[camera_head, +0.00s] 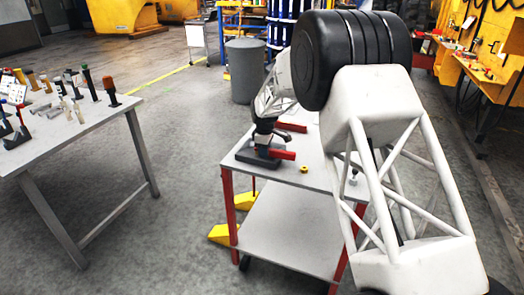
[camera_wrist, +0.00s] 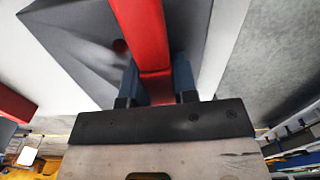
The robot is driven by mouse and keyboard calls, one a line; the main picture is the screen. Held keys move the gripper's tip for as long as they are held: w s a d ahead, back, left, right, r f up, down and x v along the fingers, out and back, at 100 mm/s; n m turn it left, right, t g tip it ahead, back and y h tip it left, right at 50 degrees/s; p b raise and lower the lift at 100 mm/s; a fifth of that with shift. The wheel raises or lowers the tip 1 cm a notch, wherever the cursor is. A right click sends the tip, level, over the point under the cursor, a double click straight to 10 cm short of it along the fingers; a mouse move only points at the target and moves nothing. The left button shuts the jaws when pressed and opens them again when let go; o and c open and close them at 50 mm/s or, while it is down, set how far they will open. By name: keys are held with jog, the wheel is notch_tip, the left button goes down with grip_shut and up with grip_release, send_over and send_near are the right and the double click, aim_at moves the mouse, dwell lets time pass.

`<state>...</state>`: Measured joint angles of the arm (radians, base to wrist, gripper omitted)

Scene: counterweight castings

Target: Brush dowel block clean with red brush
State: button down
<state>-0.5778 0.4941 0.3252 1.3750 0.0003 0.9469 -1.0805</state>
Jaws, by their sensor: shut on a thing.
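My gripper (camera_wrist: 158,85) is shut on a red bar-like handle, which I take to be the red brush (camera_wrist: 145,35). In the head view my gripper (camera_head: 264,142) is low over the cart, and the red brush (camera_head: 283,154) sticks out to its right. A dark grey block (camera_wrist: 75,35), seemingly the dowel block, lies close by the brush. It has a small reddish round spot on its face. In the head view the block (camera_head: 246,156) sits on the cart top, partly hidden by my gripper. The bristles are hidden, so I cannot tell whether they touch the block.
The cart top (camera_head: 310,178) also bears a second red bar (camera_head: 293,127), a small yellow piece (camera_head: 304,168) and a small white piece (camera_head: 353,178). A grey table (camera_head: 75,130) with several tools stands left. A grey bin (camera_head: 244,72) stands behind.

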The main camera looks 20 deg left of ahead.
jog(key=shift+d, duration=0.55)
jog(key=shift+a, duration=0.2)
jog(key=shift+a+f, duration=0.15)
jog(key=shift+a, duration=0.85)
jog(key=shift+d, duration=1.2)
jog(key=shift+r, duration=3.15)
